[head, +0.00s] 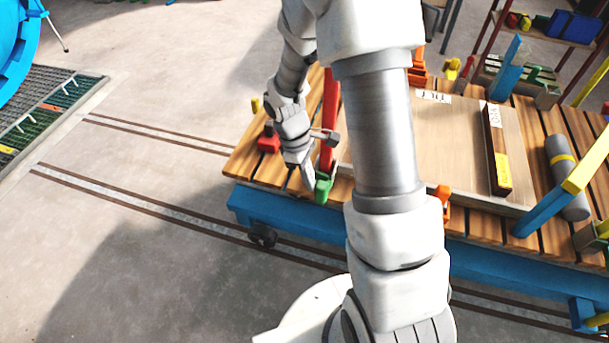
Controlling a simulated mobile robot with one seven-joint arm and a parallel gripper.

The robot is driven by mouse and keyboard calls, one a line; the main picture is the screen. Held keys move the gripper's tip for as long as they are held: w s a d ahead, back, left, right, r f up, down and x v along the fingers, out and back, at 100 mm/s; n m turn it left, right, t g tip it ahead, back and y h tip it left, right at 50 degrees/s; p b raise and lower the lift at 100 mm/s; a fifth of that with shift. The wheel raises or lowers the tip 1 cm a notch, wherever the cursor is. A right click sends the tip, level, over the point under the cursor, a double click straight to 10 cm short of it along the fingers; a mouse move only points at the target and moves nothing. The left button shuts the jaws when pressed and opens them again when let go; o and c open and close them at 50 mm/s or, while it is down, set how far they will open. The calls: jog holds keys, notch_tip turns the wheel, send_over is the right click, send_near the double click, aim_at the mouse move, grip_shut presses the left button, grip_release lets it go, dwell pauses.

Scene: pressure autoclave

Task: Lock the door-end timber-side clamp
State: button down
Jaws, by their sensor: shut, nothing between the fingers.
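A trolley with a wood-slat deck (245,163) and blue frame carries a flat pale panel (450,130). At its near left edge stands a clamp with an upright red lever (329,105) and a green block (323,188) at its foot. My gripper (309,186) points down just left of the green block, its fingers shut and empty. I cannot tell whether it touches the block. A grey block-ended piece (328,138) lies across the red lever. Orange clamps show at the near edge (442,196) and far edge (417,72); my arm hides part of the deck between.
A red block (268,141) sits on the deck left of my gripper. A dark timber (489,135) and a grey cylinder (563,170) lie to the right, near blue-yellow posts. The blue autoclave ring (14,45) is top left. Floor rails cross clear concrete.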

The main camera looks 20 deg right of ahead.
jog(key=shift+s+d+n, duration=0.2)
jog(key=shift+d+n, duration=0.15)
jog(key=shift+n, duration=0.35)
jog(key=shift+w+a, duration=0.1)
jog(key=w+a+r+p, duration=0.1)
jog(key=a+r, duration=0.1)
jog(key=r, duration=0.3)
jog(key=w+a+r+p, duration=0.1)
jog(key=w+a+r, duration=0.1)
jog(key=a+r, duration=0.1)
jog(key=shift+w+r+p, duration=0.3)
jog(key=shift+r+p, duration=0.05)
jog(key=shift+r, duration=0.55)
